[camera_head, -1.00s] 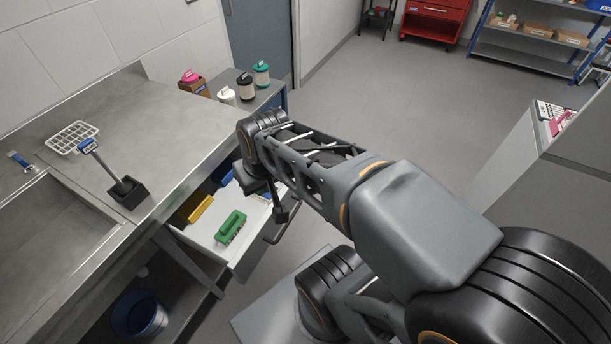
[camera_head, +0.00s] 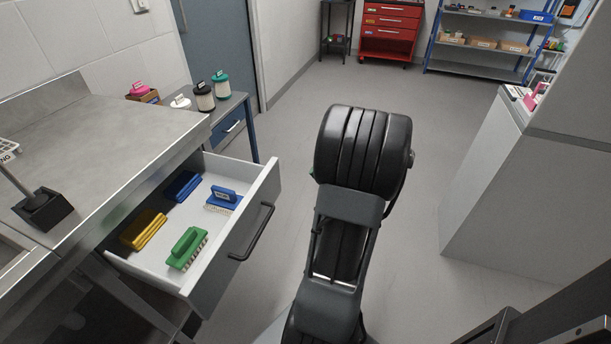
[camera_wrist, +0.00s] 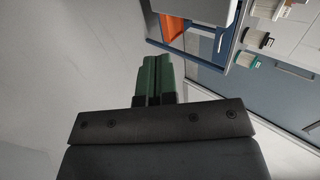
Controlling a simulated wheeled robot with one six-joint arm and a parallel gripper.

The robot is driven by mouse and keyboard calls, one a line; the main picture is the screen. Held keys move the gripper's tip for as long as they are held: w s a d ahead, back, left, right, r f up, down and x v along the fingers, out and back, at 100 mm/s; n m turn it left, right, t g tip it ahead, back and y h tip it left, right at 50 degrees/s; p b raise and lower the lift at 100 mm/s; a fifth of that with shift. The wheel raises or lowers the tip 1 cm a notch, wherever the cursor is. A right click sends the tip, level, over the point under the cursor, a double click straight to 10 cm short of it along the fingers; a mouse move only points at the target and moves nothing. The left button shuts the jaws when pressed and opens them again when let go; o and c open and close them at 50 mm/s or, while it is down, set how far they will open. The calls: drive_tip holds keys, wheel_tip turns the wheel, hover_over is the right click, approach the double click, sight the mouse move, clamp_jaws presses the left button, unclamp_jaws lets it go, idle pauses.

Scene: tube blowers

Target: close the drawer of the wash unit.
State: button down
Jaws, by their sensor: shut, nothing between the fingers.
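The drawer (camera_head: 218,266) of the wash unit (camera_head: 110,150) is pulled far out in the head view. Its dark bar handle (camera_head: 252,232) is on the front panel, facing right. Inside lie a green brush (camera_head: 187,248), a yellow brush (camera_head: 144,229) and two blue brushes (camera_head: 184,186) (camera_head: 223,199). My arm stands right of the drawer, apart from the handle, and hides most of my gripper there. In the wrist view my gripper (camera_wrist: 153,62) shows its two green fingers together, with nothing between them. A pale panel edge shows beyond the fingertips; I cannot tell if it is the drawer.
A side table with blue legs (camera_head: 250,135) holds several lidded containers behind the drawer. A grey cabinet (camera_head: 490,190) stands at the right. A red tool chest (camera_head: 388,30) and a blue shelf rack (camera_head: 480,68) are at the back. The floor between is clear.

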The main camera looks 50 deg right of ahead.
sight(278, 180)
drive_tip(key=shift+w+a+f+b, duration=0.2)
drive_tip(key=shift+w+a+f, duration=0.65)
drive_tip(key=shift+w, duration=0.7)
drive_tip(key=shift+w+a+f+b, duration=0.25)
drive_tip(key=shift+w+a+f, duration=0.35)
drive_tip(key=shift+w+f, duration=0.65)
drive_tip(key=shift+w+a+f+b, duration=0.2)
drive_tip(key=shift+w+a+f, duration=0.5)
drive_tip(key=shift+w, duration=1.1)
